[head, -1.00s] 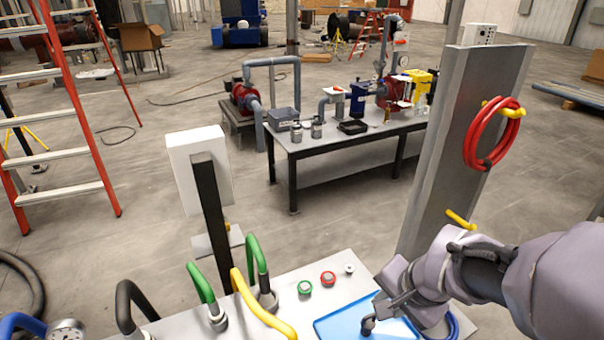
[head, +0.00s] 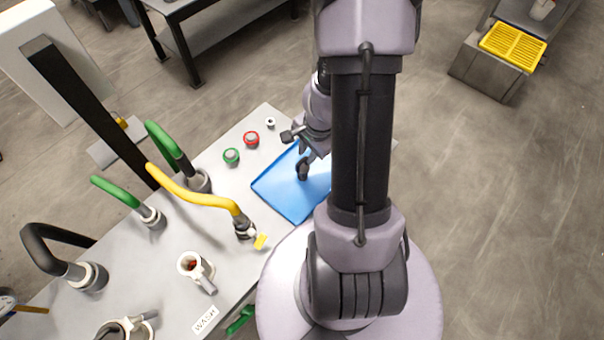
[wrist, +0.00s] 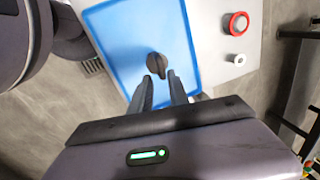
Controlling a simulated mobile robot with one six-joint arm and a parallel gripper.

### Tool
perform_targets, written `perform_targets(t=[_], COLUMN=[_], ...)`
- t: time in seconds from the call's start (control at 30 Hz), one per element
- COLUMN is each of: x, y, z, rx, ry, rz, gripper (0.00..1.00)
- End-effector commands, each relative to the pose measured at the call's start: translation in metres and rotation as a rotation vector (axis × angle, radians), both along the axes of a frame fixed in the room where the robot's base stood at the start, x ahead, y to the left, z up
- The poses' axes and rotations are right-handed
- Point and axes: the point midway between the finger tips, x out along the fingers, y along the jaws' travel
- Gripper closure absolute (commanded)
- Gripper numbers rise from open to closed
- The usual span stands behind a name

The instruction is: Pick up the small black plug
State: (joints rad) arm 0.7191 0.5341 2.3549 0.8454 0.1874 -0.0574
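The small black plug (wrist: 156,65) stands in the blue tray (wrist: 112,45). In the head view the plug (head: 303,173) is in the blue tray (head: 291,207), partly crowded by my arm. My gripper (wrist: 160,78) is open, with two dark fingers pointing toward the plug. In the wrist view the plug's round head shows just beyond the fingertips, and its lower end lies near the gap between them. In the head view my gripper (head: 304,156) is over the tray, close to the plug. I cannot tell whether a finger touches it.
A red-ringed button (head: 251,138), a green-ringed button (head: 231,156) and a small white knob (head: 270,122) sit beside the tray. A yellow hose (head: 192,197) and green hoses rise to the left. A white valve fitting (head: 196,265) stands nearer on the bench.

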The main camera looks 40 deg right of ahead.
Motion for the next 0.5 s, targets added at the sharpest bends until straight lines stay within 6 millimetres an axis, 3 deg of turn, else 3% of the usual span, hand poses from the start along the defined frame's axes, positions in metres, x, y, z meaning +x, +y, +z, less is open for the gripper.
perform_targets(t=[0.2,0.5], x=[0.01,0.012], y=[0.006,0.006], z=[-0.046,-0.048], rx=[0.002,0.0], ry=[0.001,-0.001], rz=[0.001,0.001], gripper=[0.79,0.79])
